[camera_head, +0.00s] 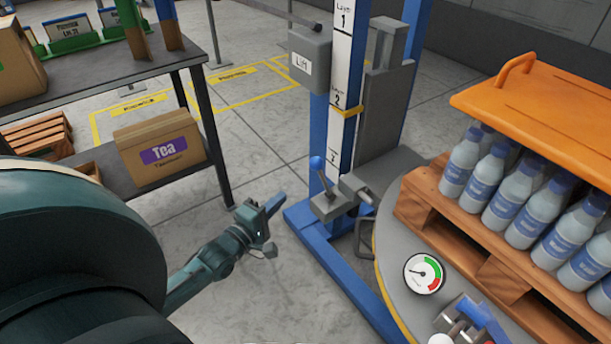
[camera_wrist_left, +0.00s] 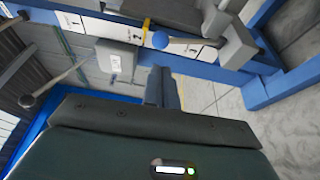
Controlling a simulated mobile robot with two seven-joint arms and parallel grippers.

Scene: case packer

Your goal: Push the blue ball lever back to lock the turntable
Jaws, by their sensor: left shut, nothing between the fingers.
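The blue ball lever (camera_head: 317,163) stands up from a grey block on the base of the blue lift column, its rod leaning slightly. In the left wrist view the ball (camera_wrist_left: 161,39) shows just beyond the fingers, with its rod running right. The grey round turntable (camera_head: 388,225) is right of the lever and carries a loaded pallet. My left gripper (camera_head: 270,222) is shut and empty, left of and nearer than the lever, with a gap between them. Its fingers (camera_wrist_left: 163,88) also show in the left wrist view. My right gripper is not seen.
A box marked Lift (camera_head: 310,62) with a dark-knobbed rod is on the column above. A shelf with a Tea carton (camera_head: 160,150) stands left. Water bottles (camera_head: 515,205) sit on a wooden pallet under an orange cover (camera_head: 545,100). A gauge (camera_head: 424,273) is on the turntable's near side.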

